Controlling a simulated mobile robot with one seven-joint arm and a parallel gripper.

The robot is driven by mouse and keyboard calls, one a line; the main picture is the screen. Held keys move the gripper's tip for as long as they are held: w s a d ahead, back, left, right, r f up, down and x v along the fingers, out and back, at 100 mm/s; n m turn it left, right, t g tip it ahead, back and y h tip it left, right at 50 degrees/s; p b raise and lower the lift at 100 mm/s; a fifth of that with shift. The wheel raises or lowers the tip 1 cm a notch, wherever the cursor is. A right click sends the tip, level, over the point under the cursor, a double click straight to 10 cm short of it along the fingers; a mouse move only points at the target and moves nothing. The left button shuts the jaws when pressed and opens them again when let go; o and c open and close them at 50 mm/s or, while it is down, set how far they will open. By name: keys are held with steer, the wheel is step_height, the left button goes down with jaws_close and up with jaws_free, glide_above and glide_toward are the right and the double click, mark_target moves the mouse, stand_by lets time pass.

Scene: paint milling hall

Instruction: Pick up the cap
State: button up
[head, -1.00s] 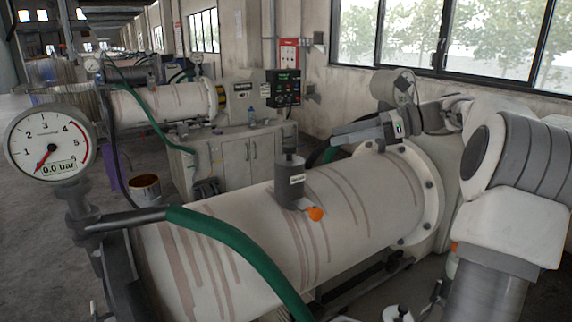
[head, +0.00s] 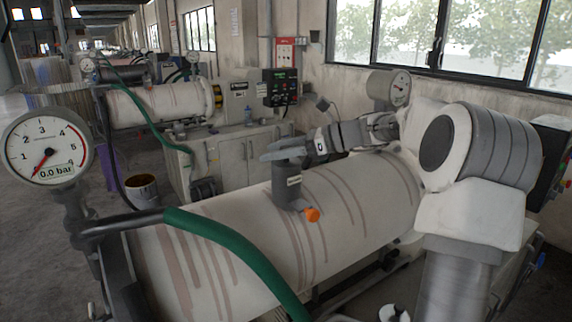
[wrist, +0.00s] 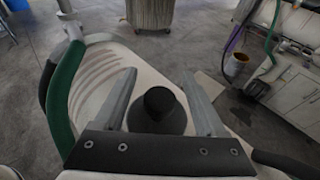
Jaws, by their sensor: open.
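The cap (head: 285,183) is a dark grey cylinder with a small white label, standing upright on top of the pale mill drum (head: 350,200). In the wrist view the cap (wrist: 158,122) shows from above, with a round black knob, between the two grey fingers. My gripper (head: 273,152) is open at the cap's top, and its fingers hide the knob in the head view. In the wrist view my gripper (wrist: 158,74) has a finger on each side of the cap with gaps visible. I cannot tell how far down the fingers reach.
A green hose (head: 235,250) and a pressure gauge (head: 46,148) reading 0.0 bar stand at the near left. A second mill (head: 155,104) stands further back.

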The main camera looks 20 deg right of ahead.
steer(key=shift+w+a+f, duration=0.15)
steer(key=shift+w+a, duration=0.05)
steer(key=shift+a, duration=0.05)
jaws_close()
stand_by(0.3)
